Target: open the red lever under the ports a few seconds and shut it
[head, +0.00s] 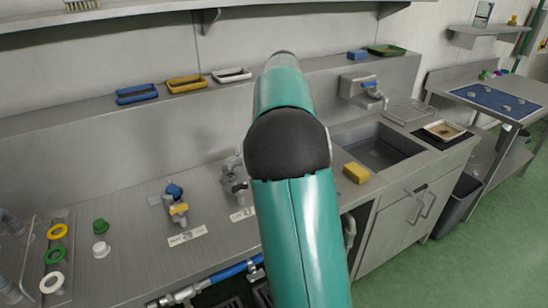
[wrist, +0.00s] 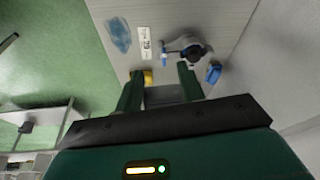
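No red lever shows clearly in either view; my arm hides part of the counter front in the head view. Two port valves stand on the steel counter: one with a blue top and yellow lever (head: 175,205), and a grey one (head: 236,178) partly behind my arm. Each has a white number card in front. A blue pipe (head: 228,273) with silver fittings runs below the counter edge. In the wrist view my gripper (wrist: 160,72) is open, its green fingers apart with nothing held. Beyond them are a dark-topped valve with a blue lever (wrist: 164,57) and a number card (wrist: 145,40).
A yellow sponge (head: 356,173) lies by the sink (head: 376,146). Several small trays, including a yellow one (head: 186,84), sit on the back ledge. Coloured rings (head: 54,256) are at left. A light blue thing (wrist: 119,33) lies in the wrist view. Green floor is open at right.

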